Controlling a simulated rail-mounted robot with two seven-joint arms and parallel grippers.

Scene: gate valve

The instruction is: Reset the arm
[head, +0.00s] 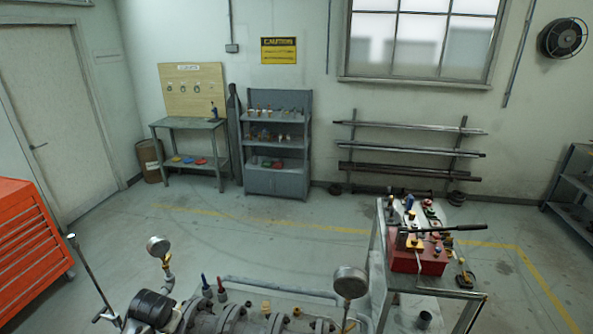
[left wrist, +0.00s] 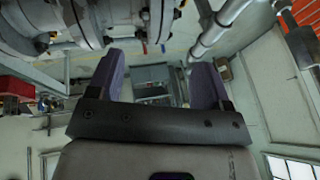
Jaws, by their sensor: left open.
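My left gripper (left wrist: 152,75) shows only in the left wrist view. Its two dark purple fingers are wide apart with nothing between them. Flanged pipework (left wrist: 75,22) fills the top left of that view, apart from the fingers as far as I can tell. In the head view the flanged pipework (head: 235,320) runs along the bottom edge, with a pressure gauge (head: 158,246) at its left and another gauge (head: 350,282) at its right. Neither of my arms shows clearly in the head view. My right gripper is out of sight.
A cart (head: 385,285) with a red toolbox (head: 418,262) stands right of the pipework. An orange tool cabinet (head: 28,238) is at the far left. A workbench (head: 190,124), grey shelf unit (head: 276,180) and pipe rack (head: 410,148) line the back wall. The mid floor is clear.

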